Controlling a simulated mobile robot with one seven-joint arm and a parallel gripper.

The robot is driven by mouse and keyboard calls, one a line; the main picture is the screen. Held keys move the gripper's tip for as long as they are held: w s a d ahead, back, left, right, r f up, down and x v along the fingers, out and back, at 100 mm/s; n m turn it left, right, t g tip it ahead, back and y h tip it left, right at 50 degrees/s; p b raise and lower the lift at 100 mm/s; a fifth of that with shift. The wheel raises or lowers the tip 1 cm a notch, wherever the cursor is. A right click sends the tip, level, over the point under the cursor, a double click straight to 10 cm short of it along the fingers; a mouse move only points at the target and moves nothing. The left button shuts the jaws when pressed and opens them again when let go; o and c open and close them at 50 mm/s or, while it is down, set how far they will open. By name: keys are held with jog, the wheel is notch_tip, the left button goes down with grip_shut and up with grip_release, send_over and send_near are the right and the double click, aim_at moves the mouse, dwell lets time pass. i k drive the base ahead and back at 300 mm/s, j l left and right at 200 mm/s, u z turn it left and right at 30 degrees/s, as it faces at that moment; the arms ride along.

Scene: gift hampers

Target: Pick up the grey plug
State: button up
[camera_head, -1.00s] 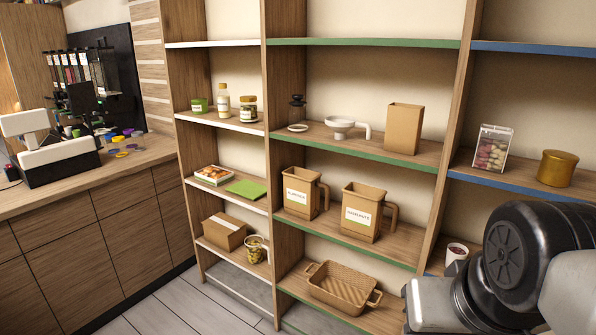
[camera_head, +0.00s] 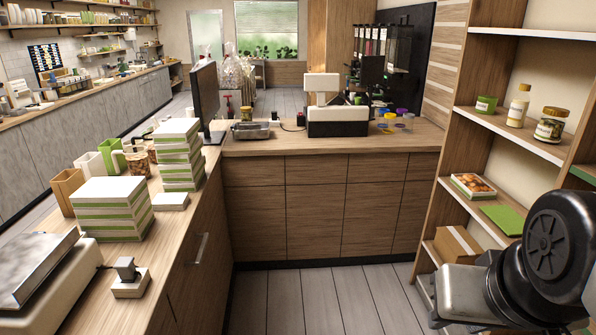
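I cannot pick out the grey plug for certain. A small dark block (camera_head: 300,119) stands on the back counter, left of the white and black machine (camera_head: 338,108); it is too small to identify. A small grey-topped piece on a pale base (camera_head: 128,277) stands on the near left counter, and I cannot tell what it is. My arm shows at the lower right, in front of the shelves. My gripper's fingers are not in view.
The left counter holds green-and-white box stacks (camera_head: 182,153), cups, a monitor (camera_head: 205,95) and a scale (camera_head: 45,270). The back counter (camera_head: 270,146) has a bare front strip. Shelves (camera_head: 508,130) stand at the right. The floor (camera_head: 320,300) between is clear.

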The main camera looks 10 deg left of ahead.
aim_at(127, 271)
jog(key=i+j+u, duration=0.1)
jog(key=i+u, duration=0.7)
jog(key=i+l+u, duration=0.2)
jog(key=i+u, duration=0.4)
jog(key=u, duration=0.25)
jog(key=i+l+u, duration=0.2)
jog(key=u, duration=0.25)
jog(key=i+l+u, duration=0.15)
jog(key=u, duration=0.3)
jog(key=i+l+u, duration=0.15)
jog(key=l+u, duration=0.25)
jog(key=j, duration=0.1)
